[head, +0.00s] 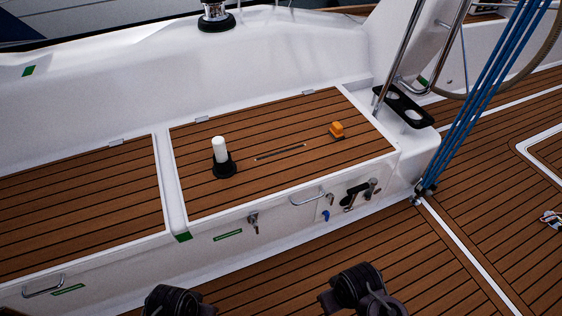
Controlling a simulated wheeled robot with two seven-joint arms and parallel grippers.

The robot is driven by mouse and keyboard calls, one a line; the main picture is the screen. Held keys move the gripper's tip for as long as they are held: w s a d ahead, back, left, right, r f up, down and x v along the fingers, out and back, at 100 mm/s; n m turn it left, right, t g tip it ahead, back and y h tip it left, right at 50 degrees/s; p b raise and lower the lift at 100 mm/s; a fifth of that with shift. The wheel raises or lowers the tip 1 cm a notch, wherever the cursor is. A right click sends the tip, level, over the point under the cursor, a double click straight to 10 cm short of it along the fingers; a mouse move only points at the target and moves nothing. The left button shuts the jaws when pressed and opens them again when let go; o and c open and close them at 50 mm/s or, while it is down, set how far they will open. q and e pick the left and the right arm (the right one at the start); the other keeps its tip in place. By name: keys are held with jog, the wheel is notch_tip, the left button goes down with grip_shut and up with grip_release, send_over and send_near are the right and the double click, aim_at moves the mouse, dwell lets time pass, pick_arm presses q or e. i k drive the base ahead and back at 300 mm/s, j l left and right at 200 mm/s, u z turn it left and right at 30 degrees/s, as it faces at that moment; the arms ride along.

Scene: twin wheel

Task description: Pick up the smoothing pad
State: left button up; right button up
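A small orange block with a dark underside, which looks like the smoothing pad (337,129), sits on the right part of the teak-slatted bench top (240,125). Its fine detail is too small to make out. My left gripper (178,301) and my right gripper (360,291) show only as dark shapes at the bottom edge. Both are in front of the bench, well apart from the orange block. Their fingertips cannot be made out, so I cannot tell whether they are open or shut.
A white cylinder (219,150) stands upright in a black base on the bench. A thin dark strip (280,152) lies between it and the orange block. A black cup holder (403,108), steel rails and blue ropes (480,95) stand at the right. Handles (311,199) stick out from the bench front.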

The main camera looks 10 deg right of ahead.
aim_at(336, 130)
jog(key=i+l+u, duration=0.25)
jog(key=i+l, duration=0.25)
jog(key=i+l+u, duration=0.15)
jog(key=l, duration=0.3)
jog(key=i+l+u, duration=0.1)
jog(key=i+l, duration=0.2)
jog(key=i+l+u, duration=0.15)
jog(key=l, duration=0.3)
